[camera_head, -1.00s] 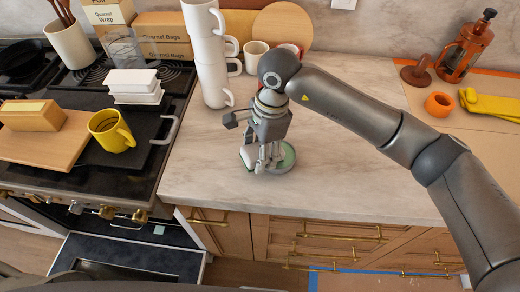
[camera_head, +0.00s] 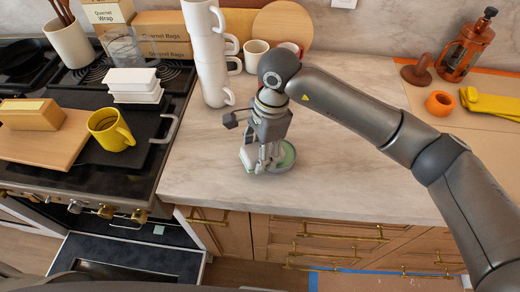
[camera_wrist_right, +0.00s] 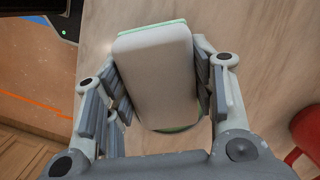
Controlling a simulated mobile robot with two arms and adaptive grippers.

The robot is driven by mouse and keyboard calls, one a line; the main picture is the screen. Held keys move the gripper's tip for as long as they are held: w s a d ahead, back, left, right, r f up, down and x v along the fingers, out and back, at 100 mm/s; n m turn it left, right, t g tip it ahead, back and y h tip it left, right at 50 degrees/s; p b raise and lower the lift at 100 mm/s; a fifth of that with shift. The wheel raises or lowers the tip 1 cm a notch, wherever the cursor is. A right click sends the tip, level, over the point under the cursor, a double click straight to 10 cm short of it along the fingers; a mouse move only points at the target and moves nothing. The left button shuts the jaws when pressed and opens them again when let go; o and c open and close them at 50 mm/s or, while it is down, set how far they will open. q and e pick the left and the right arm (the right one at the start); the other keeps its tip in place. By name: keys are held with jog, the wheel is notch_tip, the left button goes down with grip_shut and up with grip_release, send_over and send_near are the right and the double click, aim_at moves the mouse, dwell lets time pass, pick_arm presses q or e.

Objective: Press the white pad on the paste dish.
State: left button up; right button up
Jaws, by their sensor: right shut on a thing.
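The white pad (camera_wrist_right: 155,75) is a rounded, thick block between the fingers of my right gripper (camera_wrist_right: 160,95), which is shut on it. The right gripper also shows in the head view (camera_head: 263,165), low over the counter, where the pad is mostly hidden behind the fingers. The paste dish (camera_head: 287,158) is round and shallow, with a green inside and a grey rim, just under and to the right of the fingers. In the wrist view, green edges (camera_wrist_right: 180,128) show past the pad. Whether the pad touches the paste is hidden. My left gripper is not in view.
A stack of white mugs (camera_head: 212,75) stands behind the gripper to the left. A yellow mug (camera_head: 110,130) and a wooden board (camera_head: 40,145) are on the stove. An orange ring (camera_head: 439,103) and yellow gloves (camera_head: 490,104) lie at right. The counter right of the dish is clear.

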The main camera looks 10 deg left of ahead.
jog(key=shift+r+p, duration=1)
jog(key=shift+r, duration=2.5)
